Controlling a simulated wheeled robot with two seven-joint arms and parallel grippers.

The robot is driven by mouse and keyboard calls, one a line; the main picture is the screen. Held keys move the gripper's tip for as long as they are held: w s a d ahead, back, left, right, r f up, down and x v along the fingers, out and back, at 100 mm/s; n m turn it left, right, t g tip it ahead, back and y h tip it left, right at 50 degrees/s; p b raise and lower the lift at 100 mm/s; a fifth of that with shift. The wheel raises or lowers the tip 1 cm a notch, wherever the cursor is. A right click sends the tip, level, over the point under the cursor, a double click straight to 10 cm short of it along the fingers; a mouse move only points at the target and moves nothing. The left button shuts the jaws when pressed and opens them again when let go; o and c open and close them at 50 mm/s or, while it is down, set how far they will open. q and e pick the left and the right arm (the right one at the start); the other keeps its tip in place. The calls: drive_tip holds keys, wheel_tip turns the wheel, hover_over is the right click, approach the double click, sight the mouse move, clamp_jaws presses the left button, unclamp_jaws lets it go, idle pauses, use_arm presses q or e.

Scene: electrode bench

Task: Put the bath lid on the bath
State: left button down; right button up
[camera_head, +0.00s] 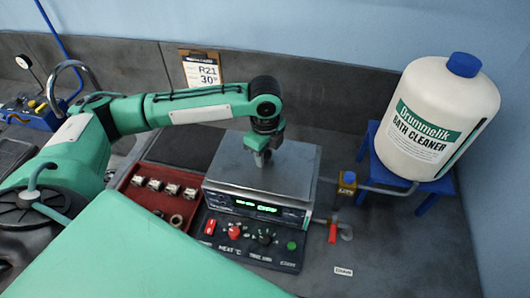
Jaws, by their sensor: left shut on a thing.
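The bath (255,207) is a grey metal box with a lit green display, in the middle of the bench. A flat metal plate, which looks like the bath lid (292,170), covers its top. I cannot tell whether the lid rests fully on the rim. My left gripper (262,160) points down over the left part of the lid and is shut. It seems to grip the lid's small handle, which the fingers mostly hide. My right gripper is not in view.
A control panel (273,245) with knobs fronts the bath. A red tray (150,199) of metal parts lies left. A tap with a red handle (332,233) and a cleaner jug (436,120) on a blue stand (375,165) are right.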

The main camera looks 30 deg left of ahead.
use_arm(q)
drive_tip(key=shift+f, duration=0.55)
idle(0.4)
drive_tip(key=shift+c, duration=2.4)
unclamp_jaws()
wheel_tip(320, 180, up, 3)
drive_tip(key=p, duration=0.3)
wheel_tip(320, 180, up, 4)
drive_tip(key=p, duration=0.5)
